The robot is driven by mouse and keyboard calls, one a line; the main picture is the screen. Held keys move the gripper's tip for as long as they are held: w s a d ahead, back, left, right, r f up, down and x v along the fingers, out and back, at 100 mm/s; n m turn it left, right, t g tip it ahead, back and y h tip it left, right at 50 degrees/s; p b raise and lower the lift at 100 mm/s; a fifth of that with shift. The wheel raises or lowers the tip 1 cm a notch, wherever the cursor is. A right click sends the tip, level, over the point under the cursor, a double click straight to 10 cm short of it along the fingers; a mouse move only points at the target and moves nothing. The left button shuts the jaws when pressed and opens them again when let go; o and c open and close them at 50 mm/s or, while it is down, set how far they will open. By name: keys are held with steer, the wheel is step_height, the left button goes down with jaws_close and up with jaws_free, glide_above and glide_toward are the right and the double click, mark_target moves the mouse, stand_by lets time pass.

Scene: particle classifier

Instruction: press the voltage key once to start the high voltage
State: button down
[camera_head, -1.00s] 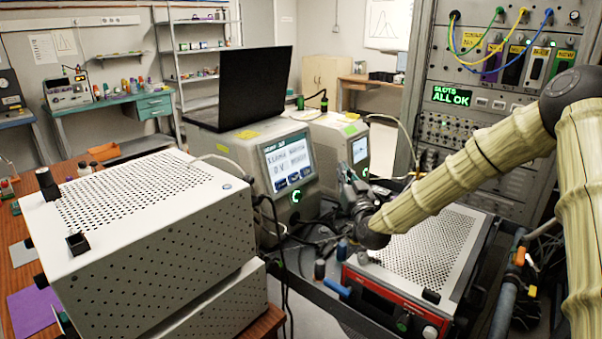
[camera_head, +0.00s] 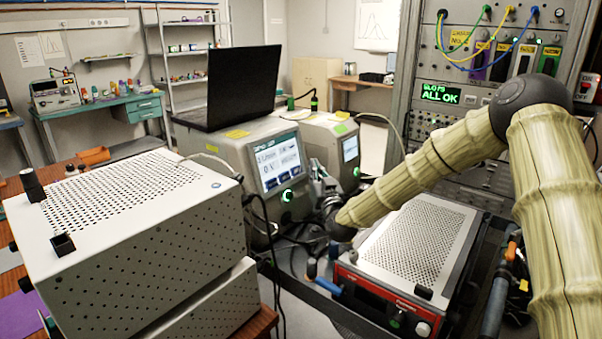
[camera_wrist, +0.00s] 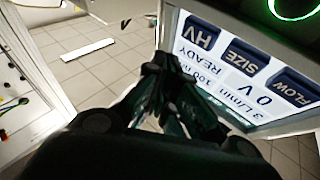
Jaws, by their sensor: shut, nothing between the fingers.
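The voltage key, a dark blue block marked HV (camera_wrist: 201,34), shows rotated in the wrist view on a lit touch screen (camera_wrist: 222,62). SIZE (camera_wrist: 243,62) and FLOW (camera_wrist: 291,89) keys sit beside it. The screen reads READY, 100 nm, 3 L/min and 0 V. In the head view the screen (camera_head: 280,160) is on the front of a grey-beige instrument (camera_head: 225,150). My gripper (camera_wrist: 166,62) is shut and empty, its tips by the screen's edge near the HV key. I cannot tell whether they touch. In the head view my gripper (camera_head: 318,182) is right of the screen, partly hidden by my wrist.
A black laptop (camera_head: 232,88) stands on the instrument. A perforated white box (camera_head: 130,215) is at the left. A red-fronted unit (camera_head: 385,300) lies below my arm. Cables hang under the instrument, and a rack (camera_head: 465,125) stands behind.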

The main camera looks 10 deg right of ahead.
mark_target(296, 170)
steer(key=shift+w+a+f+b, duration=0.3)
steer(key=shift+w+a, duration=0.15)
steer(key=shift+w, duration=0.15)
steer(key=shift+w+a+f+b, duration=0.15)
steer(key=shift+w+a+b, duration=0.15)
steer(key=shift+w+a, duration=0.25)
stand_by(0.8)
steer(key=shift+w+a+b, duration=0.2)
steer(key=shift+w+b, duration=0.1)
steer(key=shift+w+a+f+b, duration=0.25)
steer(key=shift+w+a+b, duration=0.2)
steer(key=shift+w, duration=0.2)
stand_by(1.6)
steer(key=shift+s, duration=0.1)
stand_by(0.3)
steer(key=shift+s+d+r, duration=0.3)
steer(key=shift+s+d, duration=0.45)
steer(key=shift+s, duration=0.15)
